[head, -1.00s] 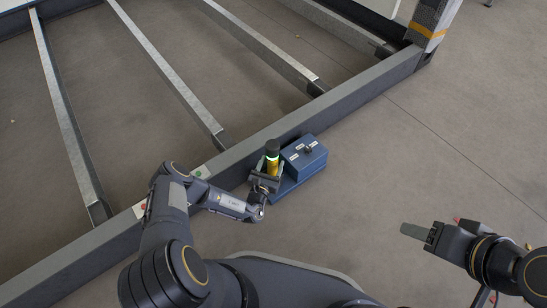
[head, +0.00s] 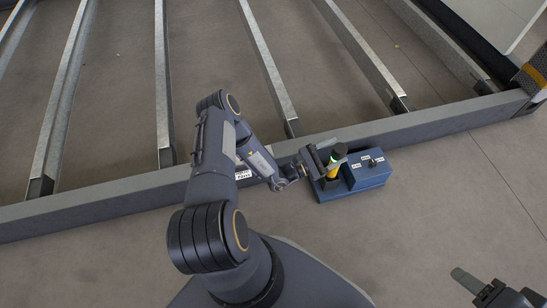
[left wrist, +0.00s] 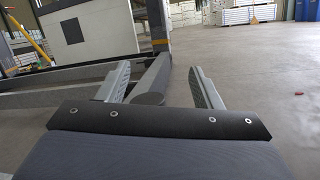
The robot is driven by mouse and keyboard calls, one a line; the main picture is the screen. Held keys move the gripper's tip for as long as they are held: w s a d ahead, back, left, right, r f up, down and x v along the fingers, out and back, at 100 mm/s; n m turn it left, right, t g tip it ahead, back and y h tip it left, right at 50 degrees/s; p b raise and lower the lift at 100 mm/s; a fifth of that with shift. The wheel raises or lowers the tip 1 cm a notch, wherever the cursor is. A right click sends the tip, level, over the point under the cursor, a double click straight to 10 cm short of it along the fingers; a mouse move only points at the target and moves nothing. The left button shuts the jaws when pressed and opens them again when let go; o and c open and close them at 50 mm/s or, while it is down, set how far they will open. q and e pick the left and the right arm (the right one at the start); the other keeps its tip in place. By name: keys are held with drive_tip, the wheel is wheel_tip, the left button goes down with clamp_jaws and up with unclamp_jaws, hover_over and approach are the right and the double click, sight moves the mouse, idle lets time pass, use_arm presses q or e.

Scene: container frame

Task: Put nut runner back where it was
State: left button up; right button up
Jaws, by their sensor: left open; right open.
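My right gripper (head: 468,282) is open at the lower right, partly cut off, away from the holder.
A long grey beam (head: 440,122) of the container frame runs directly behind the holder. Several metal crossbars (head: 268,62) extend back from it. The floor (head: 450,200) to the right and front of the holder is clear.

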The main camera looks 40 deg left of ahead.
use_arm(q)
drive_tip(key=s+d+r+m+g+h, duration=0.25)
drive_tip(key=s+r+m+g, duration=0.25)
drive_tip(key=r+m+g, duration=0.5)
drive_tip(key=s+d+r+m+g+h, duration=0.25)
drive_tip(key=s+r+m+g, duration=0.35)
drive_tip(key=r, duration=0.7)
drive_tip(key=s+a+r+m+t+y, duration=0.1)
drive_tip(key=s+a+r+m+y, duration=0.1)
drive_tip(key=s, duration=0.4)
drive_tip(key=s+a+r+m+t+y, duration=0.2)
drive_tip(key=s+a+m+y, duration=0.2)
drive_tip(key=s+y, duration=0.2)
drive_tip(key=s+a+r+m+t+y, duration=0.1)
drive_tip(key=s+a+r+m+y, duration=0.1)
drive_tip(key=s, duration=0.4)
drive_tip(key=shift+s+a+r+m+y, duration=0.2)
drive_tip(key=shift+a+r+m+y, duration=0.35)
drive_tip(key=shift+y, duration=0.45)
drive_tip(key=shift+d, duration=0.15)
wheel_tip(320, 180, up, 34)
drive_tip(key=p, duration=3.4)
drive_tip(key=shift+r, duration=0.15)
